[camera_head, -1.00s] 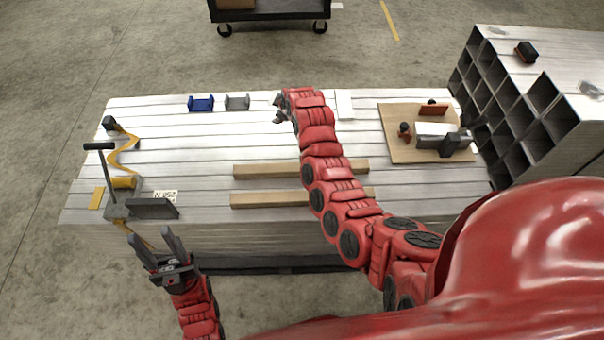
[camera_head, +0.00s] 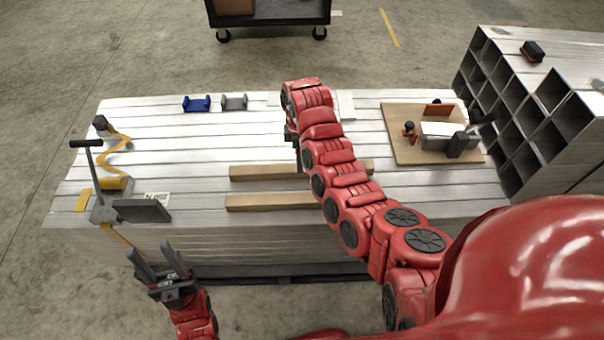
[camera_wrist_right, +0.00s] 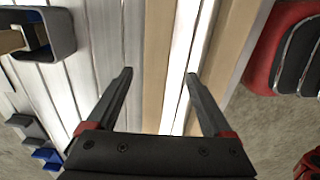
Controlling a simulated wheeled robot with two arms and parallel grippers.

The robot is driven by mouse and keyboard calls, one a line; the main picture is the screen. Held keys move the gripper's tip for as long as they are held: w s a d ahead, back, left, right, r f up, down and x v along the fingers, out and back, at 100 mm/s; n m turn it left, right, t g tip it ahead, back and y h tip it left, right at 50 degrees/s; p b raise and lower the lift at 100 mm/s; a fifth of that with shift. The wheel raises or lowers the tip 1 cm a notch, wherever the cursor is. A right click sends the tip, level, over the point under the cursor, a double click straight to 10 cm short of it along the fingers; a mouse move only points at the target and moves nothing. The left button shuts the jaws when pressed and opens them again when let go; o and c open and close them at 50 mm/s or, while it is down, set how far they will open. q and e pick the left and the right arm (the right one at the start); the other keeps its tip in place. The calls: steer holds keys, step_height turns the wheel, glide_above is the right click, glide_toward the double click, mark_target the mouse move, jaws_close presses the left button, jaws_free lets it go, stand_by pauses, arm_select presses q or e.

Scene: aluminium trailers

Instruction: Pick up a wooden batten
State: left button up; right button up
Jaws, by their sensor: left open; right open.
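Two wooden battens lie side by side on the stacked aluminium: the far batten (camera_head: 262,172) and the near batten (camera_head: 262,202), close to the stack's front edge. My right arm crosses over their right part and hides some of it. My right gripper (camera_head: 297,142) is mostly hidden behind that arm in the head view. In the right wrist view it (camera_wrist_right: 160,74) is open and empty, pointing down, with the far batten (camera_wrist_right: 156,45) between its fingers in the picture. The near batten (camera_wrist_right: 231,40) is to the right there. My left gripper (camera_head: 160,258) is open and empty, in front of the stack.
The aluminium stack (camera_head: 150,125) bears blue (camera_head: 197,103) and grey (camera_head: 234,101) brackets at the back, a yellow-strapped tool (camera_head: 112,205) at left and a fixture board (camera_head: 398,145) at right. Open square tubes (camera_head: 515,110) stand at far right. A dark cart (camera_head: 268,12) is behind.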

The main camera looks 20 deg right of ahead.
mark_target(286, 171)
steer(key=shift+f, duration=0.7)
steer(key=f, duration=0.2)
steer(key=d+f+b, duration=0.1)
steer(key=f, duration=0.1)
steer(key=shift+w+f, duration=0.1)
steer(key=shift+f, duration=0.65)
steer(key=shift+w, duration=0.1)
steer(key=shift+r, duration=0.1)
steer(key=shift+c, duration=0.3)
jaws_close()
